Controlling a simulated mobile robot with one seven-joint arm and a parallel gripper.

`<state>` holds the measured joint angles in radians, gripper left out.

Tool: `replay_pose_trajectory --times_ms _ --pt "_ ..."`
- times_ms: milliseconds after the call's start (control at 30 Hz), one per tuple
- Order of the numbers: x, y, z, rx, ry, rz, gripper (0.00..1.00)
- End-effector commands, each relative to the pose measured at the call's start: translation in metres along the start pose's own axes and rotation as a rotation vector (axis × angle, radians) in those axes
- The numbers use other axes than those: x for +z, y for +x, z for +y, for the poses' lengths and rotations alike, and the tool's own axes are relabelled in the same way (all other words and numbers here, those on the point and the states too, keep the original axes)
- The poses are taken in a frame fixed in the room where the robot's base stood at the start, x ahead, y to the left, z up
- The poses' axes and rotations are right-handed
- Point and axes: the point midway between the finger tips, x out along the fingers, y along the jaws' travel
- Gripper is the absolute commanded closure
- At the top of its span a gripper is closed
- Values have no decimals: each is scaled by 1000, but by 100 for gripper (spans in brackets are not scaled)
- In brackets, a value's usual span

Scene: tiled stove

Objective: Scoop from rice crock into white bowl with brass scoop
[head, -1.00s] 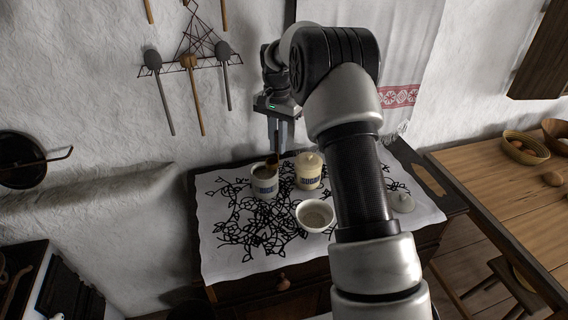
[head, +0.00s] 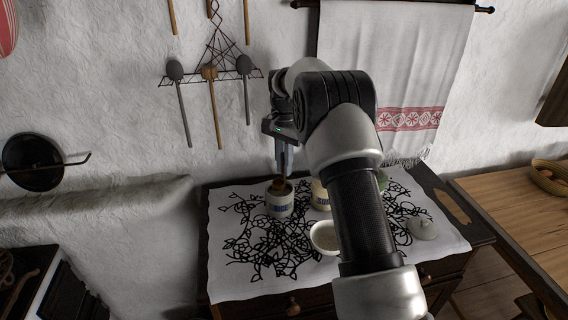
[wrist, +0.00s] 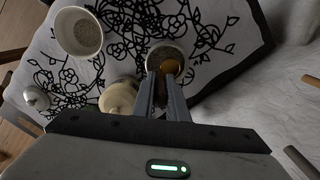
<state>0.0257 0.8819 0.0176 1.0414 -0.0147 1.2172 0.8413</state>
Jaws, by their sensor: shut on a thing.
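The rice crock (head: 280,206) is a pale pot with blue lettering, standing open on the cloth; grain shows inside it in the wrist view (wrist: 157,52). My gripper (head: 284,172) points down over its mouth, shut on the brass scoop (wrist: 170,66). The scoop's head is down inside the crock's mouth; how deep it sits in the grain I cannot tell. The white bowl (head: 324,240) stands to the right and nearer, partly behind my arm. In the wrist view the bowl (wrist: 78,32) has pale grey grain in it.
A lidded cream crock (head: 319,196) stands close right of the rice crock, partly hidden by my arm. A loose lid (head: 422,229) lies at the right of the patterned cloth (head: 235,285). Utensils hang on the wall behind (head: 210,80).

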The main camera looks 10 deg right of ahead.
Motion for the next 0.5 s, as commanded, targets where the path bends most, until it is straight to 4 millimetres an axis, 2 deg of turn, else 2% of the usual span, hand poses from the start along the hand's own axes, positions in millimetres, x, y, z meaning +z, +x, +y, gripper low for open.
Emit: replay_pose_trajectory --times_ms 500 --pt "0 46 0 2 -1 -1 100"
